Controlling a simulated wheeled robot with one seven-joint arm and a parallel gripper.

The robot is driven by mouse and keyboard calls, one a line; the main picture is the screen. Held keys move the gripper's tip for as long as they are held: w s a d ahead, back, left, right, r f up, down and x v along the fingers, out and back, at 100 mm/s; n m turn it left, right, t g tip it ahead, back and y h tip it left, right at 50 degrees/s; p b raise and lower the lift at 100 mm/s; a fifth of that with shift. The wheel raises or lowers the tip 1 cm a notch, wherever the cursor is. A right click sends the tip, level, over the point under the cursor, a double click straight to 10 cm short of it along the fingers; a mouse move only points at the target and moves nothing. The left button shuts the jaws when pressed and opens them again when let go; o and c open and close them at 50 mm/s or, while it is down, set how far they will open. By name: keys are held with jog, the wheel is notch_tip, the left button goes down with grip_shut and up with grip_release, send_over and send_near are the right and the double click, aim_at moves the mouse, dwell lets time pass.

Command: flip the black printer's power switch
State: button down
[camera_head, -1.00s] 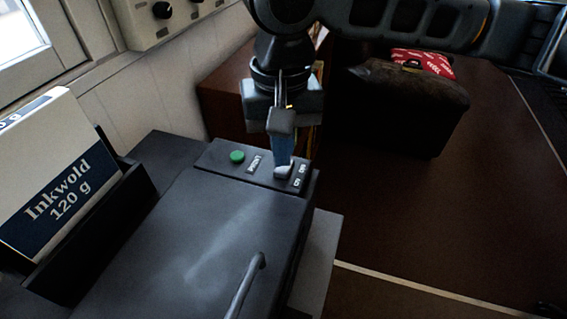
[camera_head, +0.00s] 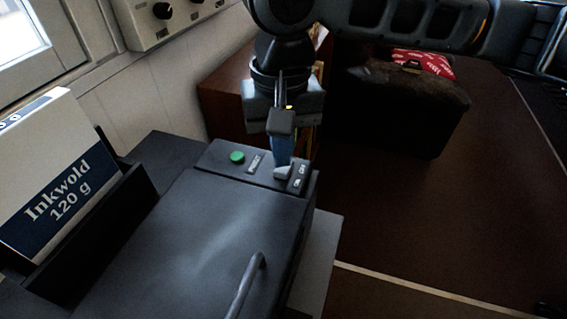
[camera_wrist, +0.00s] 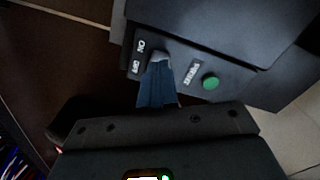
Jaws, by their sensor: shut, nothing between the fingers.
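The black printer (camera_head: 225,240) fills the lower middle of the head view, and part of it shows at the top of the wrist view (camera_wrist: 215,25). Its raised panel bears a green button (camera_head: 237,157) and ON and OFF labels at the right end. The wrist view also shows the green button (camera_wrist: 210,82). My gripper (camera_head: 283,170) is shut and empty, pointing down with its tips at the panel beside the labels. The tips (camera_wrist: 160,60) cover the spot where the switch sits, so I cannot make out the switch or its position.
A paper pack labelled Inkwold (camera_head: 60,190) stands in the printer's tray at the left. A curved grey handle (camera_head: 247,285) rises from the lid. A beige box with knobs (camera_head: 165,15) is on the wall. A dark bag with red cloth (camera_head: 415,95) lies behind. Floor at right is clear.

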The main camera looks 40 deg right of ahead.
jog(key=shift+f+b, duration=0.5)
jog(key=shift+f, duration=0.45)
dwell(1.1)
notch_tip(320, 180, up, 7)
jog(key=p, duration=0.7)
dwell(0.4)
dwell(0.5)
